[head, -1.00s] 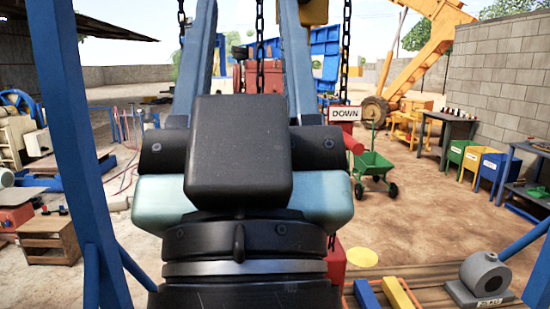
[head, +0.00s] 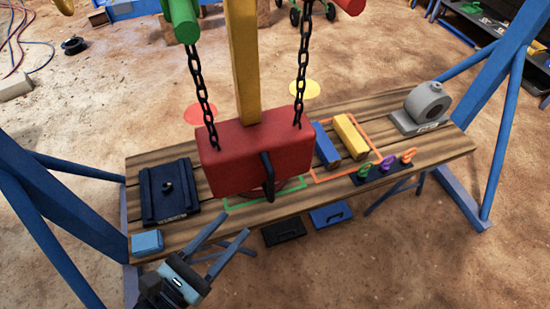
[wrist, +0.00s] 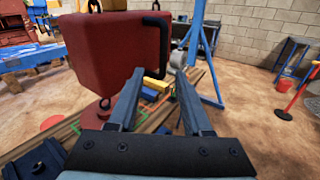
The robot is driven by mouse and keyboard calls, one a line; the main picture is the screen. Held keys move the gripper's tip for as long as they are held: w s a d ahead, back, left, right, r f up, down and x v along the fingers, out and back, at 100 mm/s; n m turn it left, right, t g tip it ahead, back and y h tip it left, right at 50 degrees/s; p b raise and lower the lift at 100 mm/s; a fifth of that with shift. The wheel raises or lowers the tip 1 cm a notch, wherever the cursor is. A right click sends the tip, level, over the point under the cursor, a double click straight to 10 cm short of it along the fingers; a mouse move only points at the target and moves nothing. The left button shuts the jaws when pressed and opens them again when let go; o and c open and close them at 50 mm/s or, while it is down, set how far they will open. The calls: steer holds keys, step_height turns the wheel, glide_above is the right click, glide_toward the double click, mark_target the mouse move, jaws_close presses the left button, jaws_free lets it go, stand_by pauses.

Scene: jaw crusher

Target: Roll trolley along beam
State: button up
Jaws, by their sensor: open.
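A red block (head: 256,158) hangs on two black chains (head: 203,98) over the wooden bench. A black handle (head: 267,176) is on its near face; the handle also shows in the wrist view (wrist: 163,38). The trolley and beam cannot be made out clearly; the top of the chains is cut off. My gripper (head: 233,224) is open and empty, in front of and below the block in the head view.
The bench (head: 225,216) holds a black plate (head: 167,192), a blue block (head: 148,242), blue and yellow bars (head: 350,137), coloured hooks (head: 387,162) and a grey machine (head: 425,107). Blue frame legs (head: 50,205) stand at both ends. Green (head: 183,20) and red ends hang above.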

mark_target(269, 190)
steer(key=shift+n+h, duration=0.3)
steer(key=p+x, duration=0.2)
steer(key=x, duration=1)
steer(key=shift+d+r, duration=0.1)
steer(key=shift+d, duration=0.2)
jaws_close()
stand_by(0.7)
